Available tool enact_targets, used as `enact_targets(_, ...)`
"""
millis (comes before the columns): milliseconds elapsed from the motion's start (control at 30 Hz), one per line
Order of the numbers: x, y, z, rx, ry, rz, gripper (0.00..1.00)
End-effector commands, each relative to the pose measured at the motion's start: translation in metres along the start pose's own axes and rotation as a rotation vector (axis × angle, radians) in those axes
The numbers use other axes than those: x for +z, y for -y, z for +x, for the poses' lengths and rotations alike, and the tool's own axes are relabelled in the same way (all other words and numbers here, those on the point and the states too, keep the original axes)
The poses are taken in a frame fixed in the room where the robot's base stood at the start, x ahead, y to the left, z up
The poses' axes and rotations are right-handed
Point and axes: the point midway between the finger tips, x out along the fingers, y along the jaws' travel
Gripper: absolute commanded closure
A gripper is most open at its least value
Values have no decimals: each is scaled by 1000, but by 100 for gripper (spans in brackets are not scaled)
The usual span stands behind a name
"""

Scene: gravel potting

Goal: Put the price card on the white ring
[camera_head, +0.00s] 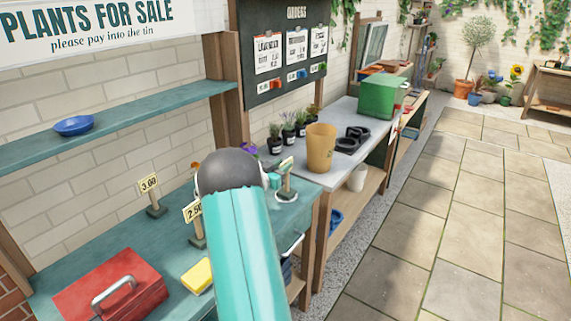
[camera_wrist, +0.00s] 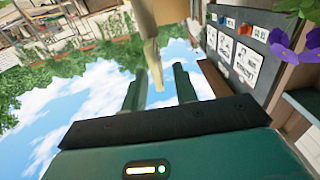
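A small price card (camera_head: 286,165) on a short post stands upright at the right end of the teal counter. Its dark base appears to be within the white ring (camera_head: 295,200), which is partly hidden. My gripper (camera_head: 276,182) is beside this post, mostly hidden behind my teal arm. In the wrist view, my gripper's fingers (camera_wrist: 159,88) are apart. A beige upright piece, seemingly the card stand (camera_wrist: 152,60), shows between or beyond them, with a gap to the right finger; contact on the left is unclear. Cards reading 3.00 (camera_head: 149,184) and 2.50 (camera_head: 192,211) stand farther left.
A red toolbox (camera_head: 108,290) and a yellow sponge-like block (camera_head: 197,276) lie on the counter's near part. Potted plants (camera_head: 289,129) and a tan pot (camera_head: 321,148) stand on the grey bench behind. A blue bowl (camera_head: 74,125) sits on the shelf. Paving at right is clear.

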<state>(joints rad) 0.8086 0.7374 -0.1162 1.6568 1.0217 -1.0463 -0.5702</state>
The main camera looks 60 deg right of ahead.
Motion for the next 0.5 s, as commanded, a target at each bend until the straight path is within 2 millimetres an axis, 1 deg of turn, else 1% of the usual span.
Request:
enact_targets(33,-1,2,-13,-4,1,0,71)
enact_targets(100,-1,2,-29,-5,0,0,71)
enact_targets(300,0,1,-69,-3,1,0,71)
enact_targets(400,-1,0,-83,-2,0,1,71)
enact_targets(500,0,0,-90,-2,0,0,71)
